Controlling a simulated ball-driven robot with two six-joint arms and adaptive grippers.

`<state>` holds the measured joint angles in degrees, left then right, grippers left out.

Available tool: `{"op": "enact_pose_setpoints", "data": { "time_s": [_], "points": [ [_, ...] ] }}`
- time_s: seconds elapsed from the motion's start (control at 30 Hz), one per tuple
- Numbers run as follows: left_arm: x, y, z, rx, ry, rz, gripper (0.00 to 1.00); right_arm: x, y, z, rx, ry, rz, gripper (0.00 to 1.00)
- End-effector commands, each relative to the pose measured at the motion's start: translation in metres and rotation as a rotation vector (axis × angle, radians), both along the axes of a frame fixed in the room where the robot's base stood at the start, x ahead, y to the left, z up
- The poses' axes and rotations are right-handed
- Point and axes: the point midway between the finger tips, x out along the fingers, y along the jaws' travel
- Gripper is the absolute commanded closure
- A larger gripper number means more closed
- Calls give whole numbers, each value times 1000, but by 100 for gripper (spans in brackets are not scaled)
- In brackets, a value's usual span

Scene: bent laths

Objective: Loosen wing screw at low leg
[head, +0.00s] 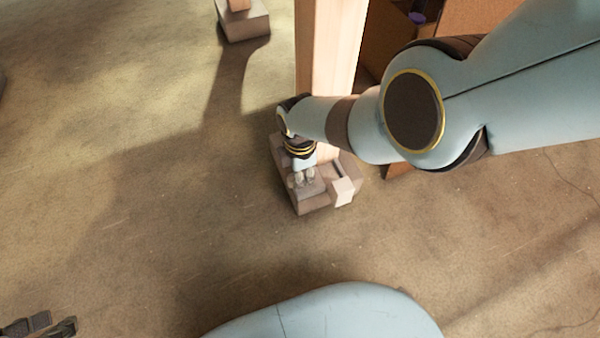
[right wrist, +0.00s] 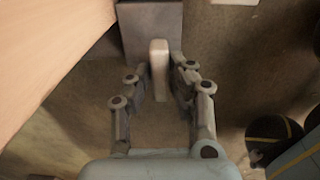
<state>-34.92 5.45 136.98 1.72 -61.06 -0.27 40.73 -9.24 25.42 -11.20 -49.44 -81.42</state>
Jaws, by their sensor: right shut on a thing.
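A wooden leg (head: 328,50) stands in a grey-brown block foot (head: 312,203) on the floor; the right wrist view shows the leg (right wrist: 45,50) at upper left and part of a grey block (right wrist: 150,25). My right gripper (head: 304,182) points down at the foot's near left part. In the right wrist view its fingers (right wrist: 162,88) are closed on a small pale upright piece, which I take as the wing screw (right wrist: 158,60), beside the block. In the head view the screw is hidden by the gripper. My left gripper (head: 48,325) is at the lower left corner, fingers apart, empty.
A pale block (head: 343,191) sticks out at the right side of the foot. Another block foot (head: 244,24) stands at the top. A brown open cabinet or box (head: 465,18) is behind the leg. The floor at left is clear.

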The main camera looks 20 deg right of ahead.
Motion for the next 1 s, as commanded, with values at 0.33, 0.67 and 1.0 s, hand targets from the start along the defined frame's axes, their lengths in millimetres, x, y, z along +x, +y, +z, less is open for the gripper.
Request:
{"op": "enact_pose_setpoints", "data": {
  "time_s": [0.33,0.67,1.0],
  "points": [
    [0,0,0,0,0,0,81,0,0,-1,0,0,9,100],
    [2,0,1,0,-5,0,81,0,0,0,0,0,8,60],
    [3,-1,2,-2,-10,1,81,1,1,3,0,-1,7,60]
  ]
}}
